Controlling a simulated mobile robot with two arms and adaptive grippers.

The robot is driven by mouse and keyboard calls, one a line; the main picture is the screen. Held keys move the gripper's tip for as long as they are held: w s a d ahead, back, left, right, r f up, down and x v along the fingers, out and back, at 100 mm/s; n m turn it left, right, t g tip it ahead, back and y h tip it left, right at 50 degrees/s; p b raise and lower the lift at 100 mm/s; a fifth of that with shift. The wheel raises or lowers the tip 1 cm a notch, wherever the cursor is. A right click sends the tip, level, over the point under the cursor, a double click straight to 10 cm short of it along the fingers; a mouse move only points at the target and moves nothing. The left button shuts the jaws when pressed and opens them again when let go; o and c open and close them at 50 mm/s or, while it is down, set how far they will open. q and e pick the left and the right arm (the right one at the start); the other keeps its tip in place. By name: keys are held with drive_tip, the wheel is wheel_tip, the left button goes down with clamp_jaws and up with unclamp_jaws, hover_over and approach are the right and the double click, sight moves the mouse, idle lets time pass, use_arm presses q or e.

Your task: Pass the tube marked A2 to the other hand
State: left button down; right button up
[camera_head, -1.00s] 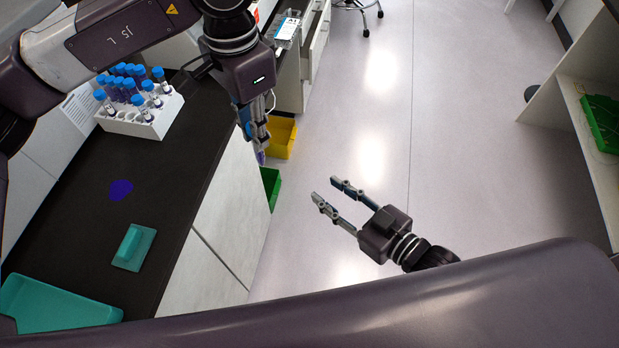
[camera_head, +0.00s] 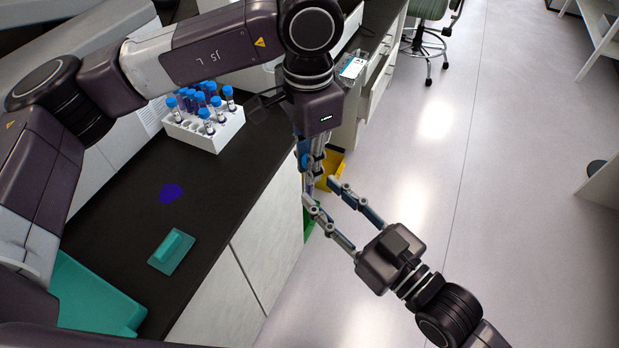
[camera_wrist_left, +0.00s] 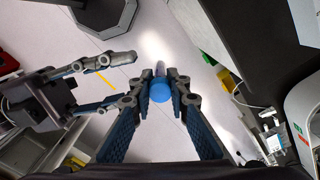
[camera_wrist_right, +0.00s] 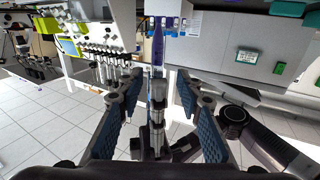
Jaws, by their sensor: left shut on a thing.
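My left gripper (camera_head: 309,182) points down beyond the counter's front edge, shut on a tube. In the left wrist view the tube's blue cap (camera_wrist_left: 160,91) sits between the fingertips. The purple tube (camera_wrist_right: 157,48) stands upright in the right wrist view, with the left fingers around it. No marking on it is readable. My right gripper (camera_head: 320,193) is open and empty. Its fingertips are close to the held tube, and in its wrist view the tube lies between the two fingers. I cannot tell whether they touch it.
A white rack (camera_head: 211,138) with several blue-capped tubes stands on the dark counter (camera_head: 205,215). A yellow bin (camera_head: 335,163) is below. Open floor lies to the right.

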drive_tip(key=shift+x, duration=2.7)
drive_tip(key=shift+c, duration=0.3)
clamp_jaws()
use_arm(q)
drive_tip(key=c, duration=1.8)
unclamp_jaws()
use_arm(e)
drive_tip(key=shift+r, duration=0.1)
use_arm(q)
drive_tip(key=shift+o, duration=0.2)
